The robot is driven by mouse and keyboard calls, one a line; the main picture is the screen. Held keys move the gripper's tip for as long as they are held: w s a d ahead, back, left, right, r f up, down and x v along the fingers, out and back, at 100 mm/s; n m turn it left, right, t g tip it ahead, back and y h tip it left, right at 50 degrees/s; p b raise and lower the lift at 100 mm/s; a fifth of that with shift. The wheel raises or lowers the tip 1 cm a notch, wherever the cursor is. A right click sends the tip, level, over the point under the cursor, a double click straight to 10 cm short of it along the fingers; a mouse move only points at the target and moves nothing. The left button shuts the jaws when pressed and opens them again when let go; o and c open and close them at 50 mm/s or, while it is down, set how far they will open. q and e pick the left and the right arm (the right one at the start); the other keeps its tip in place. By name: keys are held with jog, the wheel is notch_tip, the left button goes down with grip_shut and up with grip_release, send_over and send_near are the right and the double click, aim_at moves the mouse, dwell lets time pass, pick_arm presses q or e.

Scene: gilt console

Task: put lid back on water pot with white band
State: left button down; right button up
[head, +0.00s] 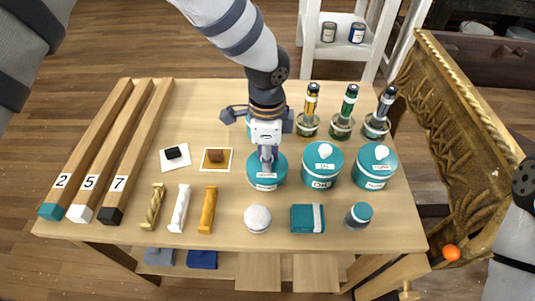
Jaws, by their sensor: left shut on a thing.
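A teal pot with a white lettered band (267,185) stands in the middle of the table; its lettering is too small to read surely. My left gripper (268,158) points down over its top, shut on what appears to be the knob of the teal lid, which it mostly hides. The lid lies in line with the pot; I cannot tell whether it is seated or slightly above the rim. My right arm shows at the right edge, but its gripper is out of view.
Two similar lidded teal pots (322,166) (375,168) stand close on the right. Three bottles (341,120) stand behind them. A white round thing (257,219), a teal block (307,218) and a small jar (358,215) lie in front. Numbered beams (100,150) fill the left.

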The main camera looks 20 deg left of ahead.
jog(key=shift+r, duration=0.1)
pick_arm(q)
jog(key=c, duration=1.3)
grip_release()
jog(key=shift+c, duration=0.2)
jog(key=shift+o, duration=0.6)
jog(key=o, duration=0.4)
jog(key=shift+c, duration=0.2)
jog(key=shift+r+p, duration=1.2)
jog(key=shift+r, duration=2.4)
pick_arm(e)
jog(key=shift+t, duration=0.6)
jog(key=shift+w+r, duration=1.45)
jog(key=shift+w, duration=0.05)
pick_arm(q)
jog(key=shift+f, duration=0.1)
jog(key=shift+c, duration=0.5)
grip_shut()
